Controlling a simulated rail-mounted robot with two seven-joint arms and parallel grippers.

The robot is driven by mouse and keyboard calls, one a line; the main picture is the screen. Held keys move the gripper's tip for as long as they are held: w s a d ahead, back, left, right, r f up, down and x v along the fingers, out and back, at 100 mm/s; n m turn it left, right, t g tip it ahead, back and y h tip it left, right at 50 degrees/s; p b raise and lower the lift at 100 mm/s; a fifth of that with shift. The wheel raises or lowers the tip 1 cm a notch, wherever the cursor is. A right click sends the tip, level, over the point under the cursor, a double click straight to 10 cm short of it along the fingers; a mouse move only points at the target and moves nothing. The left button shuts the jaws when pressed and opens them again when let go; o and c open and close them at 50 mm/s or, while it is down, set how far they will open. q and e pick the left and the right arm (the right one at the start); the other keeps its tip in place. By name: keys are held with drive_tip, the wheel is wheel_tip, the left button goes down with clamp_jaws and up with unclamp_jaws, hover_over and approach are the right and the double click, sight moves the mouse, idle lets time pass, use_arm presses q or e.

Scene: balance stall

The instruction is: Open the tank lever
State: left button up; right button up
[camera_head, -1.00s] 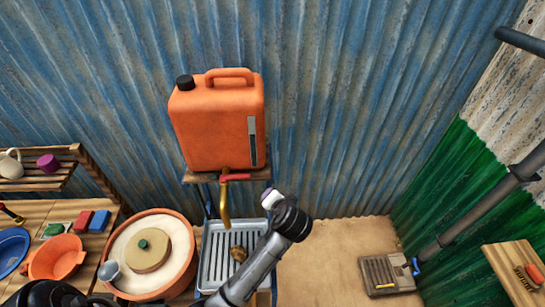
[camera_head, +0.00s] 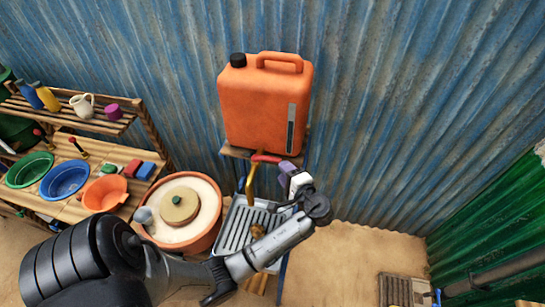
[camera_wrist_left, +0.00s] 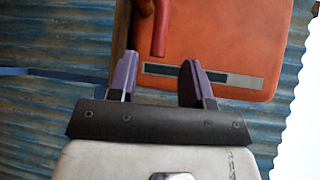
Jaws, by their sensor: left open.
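The orange tank (camera_head: 262,105) stands on a wooden stand against the blue corrugated wall. A brass tap (camera_head: 251,180) comes out at its lower front, with a red lever (camera_head: 267,158) on top pointing right. My left gripper (camera_head: 286,168) is open just right of the lever, its purple fingers towards it. In the left wrist view, the lever (camera_wrist_left: 161,28) reaches down towards the gap between the open fingers (camera_wrist_left: 158,72), and the tank (camera_wrist_left: 225,38) fills the background. Whether a finger touches the lever cannot be told. My right gripper is not in view.
A grey ribbed tray (camera_head: 238,232) lies below the tap, partly behind my left arm. Left of it is a round orange tub (camera_head: 210,235) with a pale disc. Bowls and blocks sit on a wooden table at left, under a shelf (camera_head: 90,120).

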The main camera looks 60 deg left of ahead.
sight(275, 161)
use_arm(q)
drive_tip(key=a, duration=0.2)
drive_tip(key=a+p, duration=0.1)
drive_tip(key=a, duration=0.3)
drive_tip(key=shift+s+a+f, duration=0.15)
drive_tip(key=shift+f, duration=0.25)
drive_tip(key=shift+a+f+p, duration=0.2)
drive_tip(key=shift+a+p, duration=0.1)
drive_tip(key=shift+a, duration=0.4)
drive_tip(key=shift+c, duration=0.3)
drive_tip(key=c, duration=0.7)
clamp_jaws()
